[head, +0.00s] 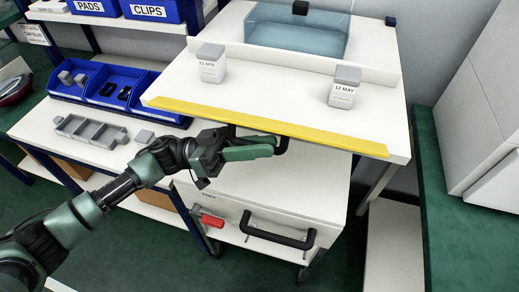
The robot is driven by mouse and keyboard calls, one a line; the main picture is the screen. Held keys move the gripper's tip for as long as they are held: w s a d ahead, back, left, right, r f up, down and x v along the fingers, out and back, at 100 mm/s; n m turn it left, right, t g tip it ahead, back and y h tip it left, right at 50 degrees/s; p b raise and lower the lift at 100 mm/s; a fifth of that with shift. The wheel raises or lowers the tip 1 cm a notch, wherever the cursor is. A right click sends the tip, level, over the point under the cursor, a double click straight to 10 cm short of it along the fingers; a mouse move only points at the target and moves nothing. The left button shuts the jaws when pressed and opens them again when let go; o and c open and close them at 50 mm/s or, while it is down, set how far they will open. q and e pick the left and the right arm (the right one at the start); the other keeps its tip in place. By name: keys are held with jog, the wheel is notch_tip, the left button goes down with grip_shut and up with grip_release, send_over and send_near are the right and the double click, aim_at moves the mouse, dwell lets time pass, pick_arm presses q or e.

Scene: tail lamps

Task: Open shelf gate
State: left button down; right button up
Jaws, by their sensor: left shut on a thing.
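A yellow bar (265,126) runs along the front edge of a white shelf (270,88); it looks like the shelf gate. It lies across the full front of the shelf. A black handle (283,146) shows just below the bar's middle. My left gripper (268,148) reaches in from the left, under the bar, with green fingers shut on the black handle. The fingers partly hide the handle, so its join to the bar is not clear. My right gripper is not in view.
Two white containers, labelled APR (211,66) and 12 MAY (343,90), stand on the shelf behind the bar. A clear bluish tank (295,35) is behind. Blue bins (115,95) are left.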

pick_arm(q)
jog(key=shift+f, duration=0.1)
dwell(0.3)
jog(key=c, duration=1.5)
grip_release()
jog(key=b+v, duration=0.2)
jog(key=v, duration=0.6)
jog(key=shift+b, duration=0.4)
